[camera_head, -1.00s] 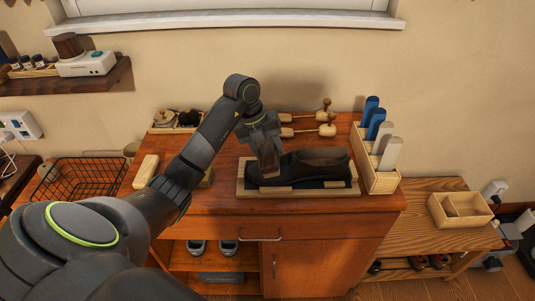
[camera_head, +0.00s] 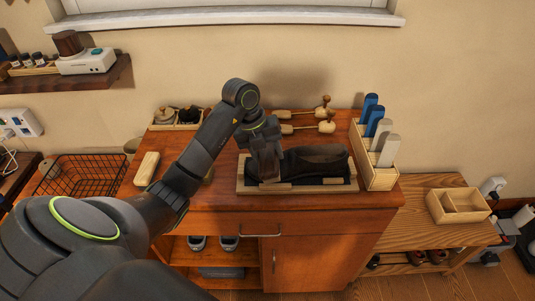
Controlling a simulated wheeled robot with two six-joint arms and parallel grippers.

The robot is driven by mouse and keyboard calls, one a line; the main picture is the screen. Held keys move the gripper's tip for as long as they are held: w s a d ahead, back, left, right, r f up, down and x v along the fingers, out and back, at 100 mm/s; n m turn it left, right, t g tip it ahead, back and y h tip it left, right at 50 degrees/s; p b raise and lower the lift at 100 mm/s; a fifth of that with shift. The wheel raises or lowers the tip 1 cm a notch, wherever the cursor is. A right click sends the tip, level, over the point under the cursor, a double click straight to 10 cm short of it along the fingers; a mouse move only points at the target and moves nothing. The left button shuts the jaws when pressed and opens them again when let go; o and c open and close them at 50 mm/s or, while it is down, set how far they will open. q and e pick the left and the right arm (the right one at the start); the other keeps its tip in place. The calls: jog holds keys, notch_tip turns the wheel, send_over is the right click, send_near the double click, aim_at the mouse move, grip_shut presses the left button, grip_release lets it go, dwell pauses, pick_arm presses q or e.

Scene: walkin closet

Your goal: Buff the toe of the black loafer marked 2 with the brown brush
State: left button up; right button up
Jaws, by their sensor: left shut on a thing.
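A black loafer (camera_head: 315,162) lies in a light wooden tray with a dark lining (camera_head: 344,185) on the red-brown cabinet top, its toe toward the left. I cannot read a number on it. My left gripper (camera_head: 264,167) is over the toe end and points down. It is shut on a brown brush (camera_head: 266,175), which is mostly hidden by the gripper and hard to tell apart from it. The brush is at the toe; I cannot tell whether it touches. My right gripper is not in view.
A wooden holder (camera_head: 381,179) with blue and grey upright pieces stands right of the tray. Wooden shoe trees (camera_head: 305,129) lie behind it. A pale block (camera_head: 147,168) lies at the left, near a wire basket (camera_head: 82,176). A divided wooden box (camera_head: 458,207) sits on the lower bench.

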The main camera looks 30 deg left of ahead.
pick_arm(q)
jog(key=shift+w+a, duration=0.3)
jog(key=shift+w, duration=0.2)
jog(key=shift+w+a+f+b, duration=0.1)
jog(key=shift+w+a+b, duration=0.2)
jog(key=shift+w+b, duration=0.3)
jog(key=shift+w+a, duration=0.15)
jog(key=shift+s+d+p, duration=0.3)
jog(key=shift+s+d, duration=0.05)
jog(key=shift+s, duration=0.3)
jog(key=shift+s+d+p, duration=0.2)
jog(key=shift+s+d, duration=0.15)
jog(key=shift+s, duration=0.2)
jog(key=shift+s+d+p, duration=0.15)
jog(key=shift+s+d, duration=0.15)
jog(key=shift+s, duration=0.2)
jog(key=shift+w+a+b, duration=0.45)
jog(key=shift+w+b, duration=0.1)
jog(key=shift+w, duration=0.25)
jog(key=shift+w+a+b, duration=0.45)
jog(key=shift+w+a, duration=0.2)
jog(key=shift+w, duration=0.35)
jog(key=shift+s+r, duration=0.1)
jog(key=shift+r, duration=0.2)
